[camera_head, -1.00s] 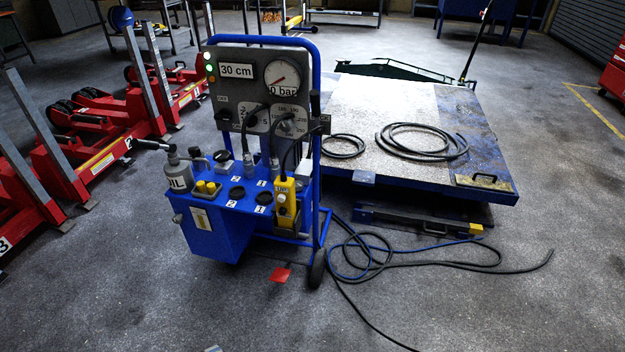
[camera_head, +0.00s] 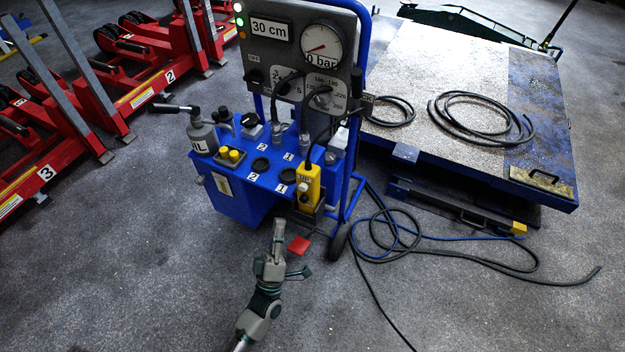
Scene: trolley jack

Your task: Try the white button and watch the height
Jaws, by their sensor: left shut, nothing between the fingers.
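A yellow control box (camera_head: 307,188) hangs at the front of the blue trolley (camera_head: 236,200). It has a white button (camera_head: 304,198) on its face. The display (camera_head: 270,29) on the grey panel reads 30 cm, and the round gauge (camera_head: 321,42) beside it reads 0 bar. The lift table (camera_head: 425,75) stands low behind the trolley at the right. My left gripper (camera_head: 279,226) is shut and empty, below and left of the yellow box and apart from it. My right gripper is out of view.
A red piece (camera_head: 299,245) lies on the floor by the trolley's wheel (camera_head: 339,243). Loose cables (camera_head: 400,240) lie on the floor at the right, and a coiled hose (camera_head: 480,118) lies on the lift table. Red jacks (camera_head: 130,95) stand at the left. The front floor is mostly clear.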

